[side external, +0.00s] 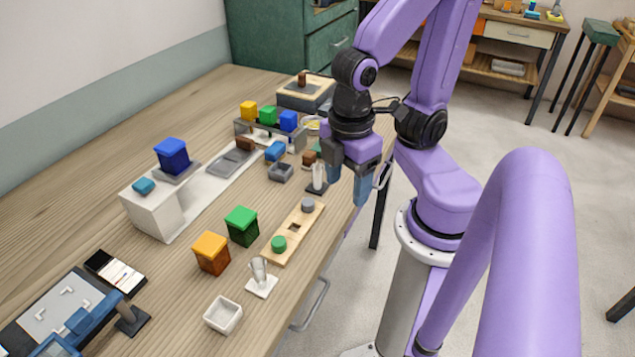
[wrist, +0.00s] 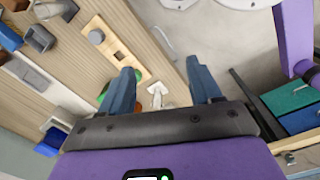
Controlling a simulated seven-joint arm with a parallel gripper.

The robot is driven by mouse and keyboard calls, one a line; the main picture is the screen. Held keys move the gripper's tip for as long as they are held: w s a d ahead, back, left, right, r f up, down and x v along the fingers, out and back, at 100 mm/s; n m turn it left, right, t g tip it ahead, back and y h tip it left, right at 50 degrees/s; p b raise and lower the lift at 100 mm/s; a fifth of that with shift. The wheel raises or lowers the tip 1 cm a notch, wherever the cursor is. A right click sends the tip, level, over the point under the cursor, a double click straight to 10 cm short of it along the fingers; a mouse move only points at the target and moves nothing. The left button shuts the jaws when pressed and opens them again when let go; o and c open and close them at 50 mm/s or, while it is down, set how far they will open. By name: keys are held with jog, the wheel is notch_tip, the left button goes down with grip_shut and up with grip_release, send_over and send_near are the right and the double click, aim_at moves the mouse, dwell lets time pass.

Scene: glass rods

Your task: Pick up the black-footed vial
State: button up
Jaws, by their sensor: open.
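The black-footed vial (side external: 318,178) stands upright on the wooden bench near its right edge in the side view, a pale tube on a dark square foot. My gripper (side external: 349,186) is open, with its blue fingers pointing down just right of the vial in that view; nothing shows between them. In the wrist view the open fingers (wrist: 160,85) frame the bench edge and floor. A dark grey shape at that view's top left edge may be the vial, but I cannot tell. A similar white-footed vial (side external: 261,278) stands nearer the camera and also shows in the wrist view (wrist: 157,93).
A wooden strip (side external: 295,232) with grey and green knobs lies between the two vials. A small grey open box (side external: 281,172) and brown blocks sit close to the black-footed vial. Green (side external: 241,226) and orange (side external: 211,253) boxes stand left of the strip. Floor lies beyond the bench edge.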

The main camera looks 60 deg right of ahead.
jog(key=w+d+f+n+h, duration=0.2)
jog(key=w+f+n+h, duration=0.1)
jog(key=f+h, duration=0.25)
jog(key=n+t+h, duration=0.5)
jog(key=n+h, duration=0.1)
jog(key=h, duration=0.1)
send_near(318, 166)
jog(key=shift+n, duration=0.3)
jog(key=x, duration=0.8)
jog(key=shift+w+d+f, duration=0.15)
jog(key=shift+d, duration=0.1)
jog(key=c, duration=1)
jog(key=shift+c, duration=0.2)
jog(key=shift+y, duration=0.25)
notch_tip(318, 166, up, 10)
